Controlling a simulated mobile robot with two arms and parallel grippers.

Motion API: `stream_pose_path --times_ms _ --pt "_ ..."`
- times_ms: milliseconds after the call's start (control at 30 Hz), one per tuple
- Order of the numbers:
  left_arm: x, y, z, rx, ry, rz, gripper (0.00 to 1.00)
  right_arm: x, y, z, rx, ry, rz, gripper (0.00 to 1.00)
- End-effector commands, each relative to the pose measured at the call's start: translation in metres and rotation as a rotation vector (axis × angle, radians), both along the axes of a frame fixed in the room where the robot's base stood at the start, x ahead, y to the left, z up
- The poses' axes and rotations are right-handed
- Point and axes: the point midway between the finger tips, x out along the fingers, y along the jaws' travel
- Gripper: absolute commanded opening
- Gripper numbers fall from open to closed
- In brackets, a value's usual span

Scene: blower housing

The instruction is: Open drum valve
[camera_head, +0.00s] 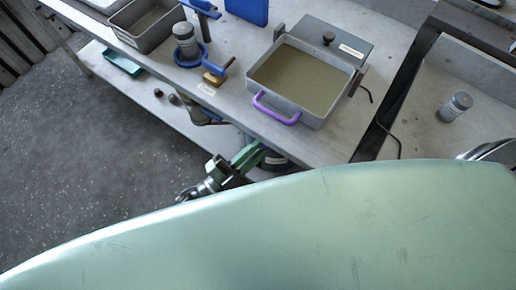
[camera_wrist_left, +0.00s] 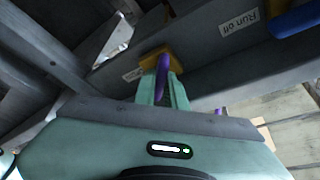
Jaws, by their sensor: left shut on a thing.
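In the left wrist view, a purple lever (camera_wrist_left: 163,76) stands up between the pale green fingers of my left gripper (camera_wrist_left: 164,92), which is shut on it. A yellow-brass valve body (camera_wrist_left: 157,57) sits just beyond the fingertips, against a grey beam. The fingers hide the lever's lower part. In the head view, green parts of my left gripper (camera_head: 247,157) show below the bench's front edge; its fingertips and the lever are not clear there. My right gripper is not in view.
The grey bench (camera_head: 215,105) holds a tray of murky liquid with a purple handle (camera_head: 276,109), a second bin (camera_head: 148,24) and a blue stand. In the wrist view, a "Run off" label (camera_wrist_left: 239,23) and a blue part (camera_wrist_left: 297,18) are close by at the upper right.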

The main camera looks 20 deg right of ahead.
Motion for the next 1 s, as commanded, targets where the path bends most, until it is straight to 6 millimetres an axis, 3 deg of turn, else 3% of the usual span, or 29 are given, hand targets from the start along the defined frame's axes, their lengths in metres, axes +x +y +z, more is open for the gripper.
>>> stream_pose_path --times_ms 500,1000 --pt "-0.002 -0.001 -0.004 -0.263 0.345 0.002 0.0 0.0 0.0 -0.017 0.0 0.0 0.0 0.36" --pt "-0.003 -0.001 -0.004 -0.36 0.472 0.002 0.0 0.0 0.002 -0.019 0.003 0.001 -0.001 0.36"
